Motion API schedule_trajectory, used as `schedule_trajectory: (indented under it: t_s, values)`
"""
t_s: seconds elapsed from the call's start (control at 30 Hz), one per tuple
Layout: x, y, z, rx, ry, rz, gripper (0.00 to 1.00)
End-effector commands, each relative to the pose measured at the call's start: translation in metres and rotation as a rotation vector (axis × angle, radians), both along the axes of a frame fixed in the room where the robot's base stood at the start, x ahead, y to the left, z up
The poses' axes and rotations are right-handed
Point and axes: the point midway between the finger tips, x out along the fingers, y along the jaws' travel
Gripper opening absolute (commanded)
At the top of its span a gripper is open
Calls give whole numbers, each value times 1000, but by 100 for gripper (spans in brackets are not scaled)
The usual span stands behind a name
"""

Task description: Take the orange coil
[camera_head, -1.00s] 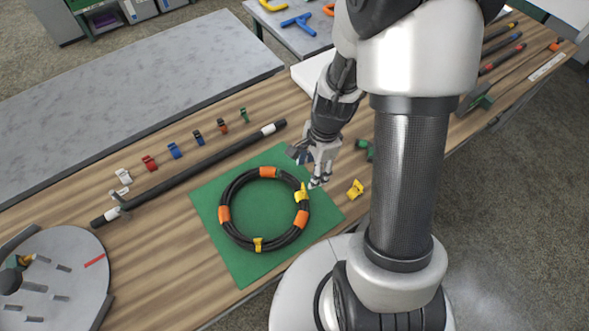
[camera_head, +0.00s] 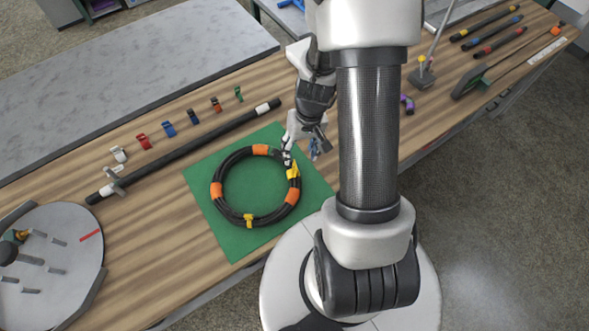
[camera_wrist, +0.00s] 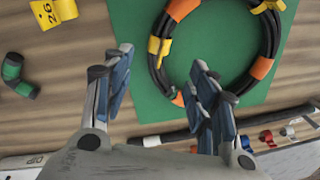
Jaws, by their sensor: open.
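The coil is a ring of black hose with orange bands (camera_head: 216,189) and yellow clips, lying flat on a green mat (camera_head: 232,240). In the wrist view the coil (camera_wrist: 262,67) is at upper right, cut by the top edge. My gripper (camera_head: 301,152) is over the coil's upper right part in the head view, and one finger overlaps the ring there. In the wrist view my gripper (camera_wrist: 160,80) has its fingers wide apart, with green mat and the coil's edge between them. It holds nothing. Its height above the coil is unclear.
A straight black hose (camera_head: 190,148) lies behind the mat, with a row of coloured clips (camera_head: 168,129) beyond it. A grey round plate with pegs (camera_head: 60,260) stands at left. A green elbow (camera_wrist: 17,75) and yellow tag (camera_wrist: 50,12) lie near my gripper.

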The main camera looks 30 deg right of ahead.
Motion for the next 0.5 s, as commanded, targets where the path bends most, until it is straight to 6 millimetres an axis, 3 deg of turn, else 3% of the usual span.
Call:
schedule_trajectory:
  t_s: [0.1, 0.5]
  values:
    - [0, 3, -30, 1, 4, -1, 53]
    - [3, 12, -107, 0, 2, -1, 53]
